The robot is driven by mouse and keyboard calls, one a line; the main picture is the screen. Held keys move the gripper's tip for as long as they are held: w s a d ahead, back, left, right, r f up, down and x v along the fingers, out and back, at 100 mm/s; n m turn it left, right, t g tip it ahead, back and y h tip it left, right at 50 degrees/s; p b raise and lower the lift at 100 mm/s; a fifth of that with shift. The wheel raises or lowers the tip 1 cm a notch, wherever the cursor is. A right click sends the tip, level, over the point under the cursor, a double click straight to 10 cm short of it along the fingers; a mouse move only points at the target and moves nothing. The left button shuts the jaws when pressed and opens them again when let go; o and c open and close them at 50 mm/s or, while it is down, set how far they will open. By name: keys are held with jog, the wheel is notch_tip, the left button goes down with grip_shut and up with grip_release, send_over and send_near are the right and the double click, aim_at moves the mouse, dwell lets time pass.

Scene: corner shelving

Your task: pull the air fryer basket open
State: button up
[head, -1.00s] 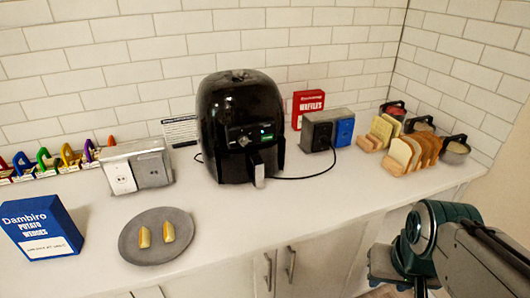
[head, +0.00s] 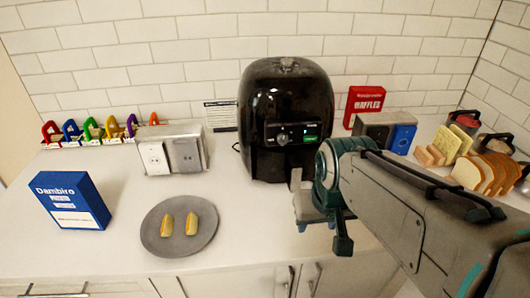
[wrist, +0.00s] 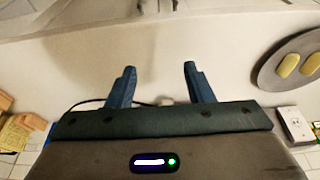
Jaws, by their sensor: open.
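The black air fryer (head: 285,105) stands against the back wall, with its control panel facing me. Its basket (head: 278,163) looks shut, and the pale upright handle (head: 296,179) shows just left of my arm. My gripper (head: 315,226) is in front of the fryer, below and slightly right of the handle, partly hidden by my own wrist. In the wrist view my gripper (wrist: 160,68) has its two blue fingers apart, with nothing held between them. The fryer is not clearly seen there, and I cannot tell whether any finger touches the handle.
A grey plate (head: 179,240) with two yellow pieces and a blue box (head: 70,200) lie left. A socket block (head: 170,150) stands left of the fryer; another (head: 385,132), a red waffle box (head: 363,105) and bread racks (head: 485,172) stand right.

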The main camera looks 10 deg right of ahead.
jog(key=t, duration=0.1)
send_near(297, 174)
jog(key=s+v, duration=0.1)
jog(key=v, duration=0.2)
jog(key=w+p, duration=0.1)
jog(key=x, duration=1.3)
jog(key=shift+w+f, duration=0.25)
jog(key=shift+f, duration=0.1)
grip_shut()
jog(key=shift+s, duration=0.1)
